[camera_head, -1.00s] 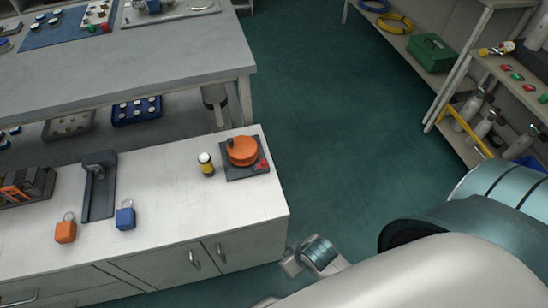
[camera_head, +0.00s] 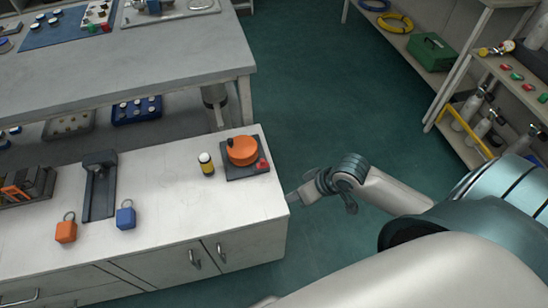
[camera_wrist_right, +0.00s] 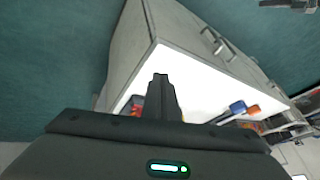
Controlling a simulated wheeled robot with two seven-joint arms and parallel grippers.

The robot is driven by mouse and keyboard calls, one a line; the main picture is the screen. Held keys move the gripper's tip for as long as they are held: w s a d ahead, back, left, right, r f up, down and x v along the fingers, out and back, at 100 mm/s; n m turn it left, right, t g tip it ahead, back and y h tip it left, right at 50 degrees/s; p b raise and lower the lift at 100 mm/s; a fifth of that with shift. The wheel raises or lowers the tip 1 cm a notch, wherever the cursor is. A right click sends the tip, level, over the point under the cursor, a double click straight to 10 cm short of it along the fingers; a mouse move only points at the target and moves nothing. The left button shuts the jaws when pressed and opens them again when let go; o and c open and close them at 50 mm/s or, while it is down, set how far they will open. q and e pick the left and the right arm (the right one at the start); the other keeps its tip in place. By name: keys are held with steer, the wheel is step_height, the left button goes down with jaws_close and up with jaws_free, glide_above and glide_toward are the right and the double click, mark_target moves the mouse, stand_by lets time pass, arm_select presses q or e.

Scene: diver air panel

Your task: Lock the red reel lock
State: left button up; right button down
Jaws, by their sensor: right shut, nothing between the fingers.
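The red reel lock (camera_head: 262,164) is a small red part on the right front corner of a dark square base (camera_head: 236,173). An orange reel (camera_head: 242,151) with a dark knob sits on that base, near the right end of the white counter. My right gripper (camera_head: 291,198) is shut and empty, beside the counter's right edge, to the lower right of the lock and apart from it. In the right wrist view the shut fingers (camera_wrist_right: 161,80) point toward the counter; a red patch (camera_wrist_right: 138,103) shows just left of them, partly hidden. My left gripper is not in view.
A yellow-and-black cylinder with a white top (camera_head: 206,164) stands left of the reel. Blue (camera_head: 126,217) and orange (camera_head: 66,231) padlocks and a dark bracket (camera_head: 99,190) are further left. Green floor right of the counter is clear; a shelf (camera_head: 480,130) stands beyond.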

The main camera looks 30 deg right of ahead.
mark_target(263, 163)
steer(key=w+d+r+m+t, duration=0.1)
steer(key=w+d+r+m, duration=0.2)
steer(key=w+d+r, duration=0.3)
steer(key=w+d, duration=0.3)
steer(key=shift+w+d+r+y, duration=0.25)
steer(key=shift+d+r+y, duration=0.1)
steer(key=shift+d+y, duration=0.05)
steer(key=shift+a+f, duration=0.1)
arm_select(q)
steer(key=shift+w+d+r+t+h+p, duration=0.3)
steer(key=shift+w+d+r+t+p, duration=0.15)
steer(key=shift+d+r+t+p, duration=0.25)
arm_select(e)
steer(key=shift+w+a+f, duration=0.95)
steer(key=shift+a+f, duration=0.3)
steer(key=shift+f, duration=0.05)
steer(key=shift+w+a+f, duration=1)
steer(key=shift+a+f, duration=0.2)
steer(key=shift+f, duration=0.1)
steer(key=shift+w+a+f, duration=0.95)
steer(key=shift+a+f, duration=0.3)
steer(key=shift+f, duration=0.05)
